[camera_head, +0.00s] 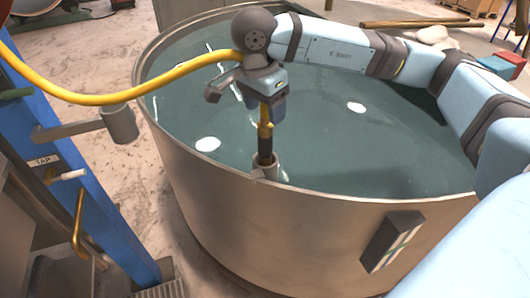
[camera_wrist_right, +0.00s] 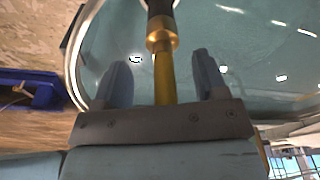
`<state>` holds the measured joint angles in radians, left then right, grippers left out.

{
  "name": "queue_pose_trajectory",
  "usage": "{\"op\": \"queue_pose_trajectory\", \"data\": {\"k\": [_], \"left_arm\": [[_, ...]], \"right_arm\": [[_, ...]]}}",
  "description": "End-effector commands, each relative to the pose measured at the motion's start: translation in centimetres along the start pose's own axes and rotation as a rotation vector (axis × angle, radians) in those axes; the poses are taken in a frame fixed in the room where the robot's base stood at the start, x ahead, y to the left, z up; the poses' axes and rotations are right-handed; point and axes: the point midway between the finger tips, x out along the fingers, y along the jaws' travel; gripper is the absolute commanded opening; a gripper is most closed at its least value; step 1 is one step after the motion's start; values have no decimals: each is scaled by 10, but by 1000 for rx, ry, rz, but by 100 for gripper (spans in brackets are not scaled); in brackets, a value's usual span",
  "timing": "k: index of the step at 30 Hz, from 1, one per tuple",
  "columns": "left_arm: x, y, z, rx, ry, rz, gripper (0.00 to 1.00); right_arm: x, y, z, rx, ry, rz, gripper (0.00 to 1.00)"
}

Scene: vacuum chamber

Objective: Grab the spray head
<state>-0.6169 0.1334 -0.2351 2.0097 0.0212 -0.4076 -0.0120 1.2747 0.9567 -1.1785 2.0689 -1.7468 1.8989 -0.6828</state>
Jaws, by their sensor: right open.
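The spray head (camera_head: 265,150) has a black body with a brass collar on the yellow hose. It stands upright in a small metal holder (camera_head: 266,168) on the near rim of the tank; its lower end is hidden. My right gripper (camera_head: 266,108) is just above it, pointing down, with its fingers apart on either side of the hose end. In the right wrist view the yellow hose (camera_wrist_right: 165,80) runs between the open fingers (camera_wrist_right: 161,68), with clear gaps on both sides. The brass collar (camera_wrist_right: 160,36) lies just beyond the fingertips. My left gripper is out of view.
The round metal tank (camera_head: 240,225) is full of water (camera_head: 350,150). The yellow hose sags left from behind my right wrist to a blue post (camera_head: 95,190) with a "TAP" label and a grey bracket (camera_head: 118,123). A dark panel (camera_head: 392,240) sticks to the tank's outer wall.

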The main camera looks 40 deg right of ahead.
Motion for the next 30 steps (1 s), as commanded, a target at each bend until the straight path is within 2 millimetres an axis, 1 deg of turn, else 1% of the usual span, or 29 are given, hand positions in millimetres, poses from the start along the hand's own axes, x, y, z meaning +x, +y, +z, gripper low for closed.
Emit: {"op": "queue_pose_trajectory", "data": {"k": [5, 9, 13, 16, 22, 23, 24, 29, 30], "left_arm": [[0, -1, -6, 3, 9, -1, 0], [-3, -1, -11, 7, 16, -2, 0], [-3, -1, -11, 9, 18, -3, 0], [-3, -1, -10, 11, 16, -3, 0], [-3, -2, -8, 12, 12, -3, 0], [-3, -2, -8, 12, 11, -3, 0], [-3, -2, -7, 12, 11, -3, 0], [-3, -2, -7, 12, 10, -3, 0], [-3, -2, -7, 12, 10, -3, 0]], "right_arm": [[12, 0, 0, 0, 0, 0, 66], [33, -1, 1, 0, 0, 3, 66], [50, -2, 1, 1, 0, 2, 66], [56, -2, 1, 1, 0, 0, 66], [57, -2, 1, 0, 0, -1, 66], [57, -2, 1, 0, 0, -1, 61], [57, -2, 1, 0, 0, -1, 52], [57, -2, 1, 0, 0, -1, 15], [57, -2, 1, 0, 0, -1, 6]]}}
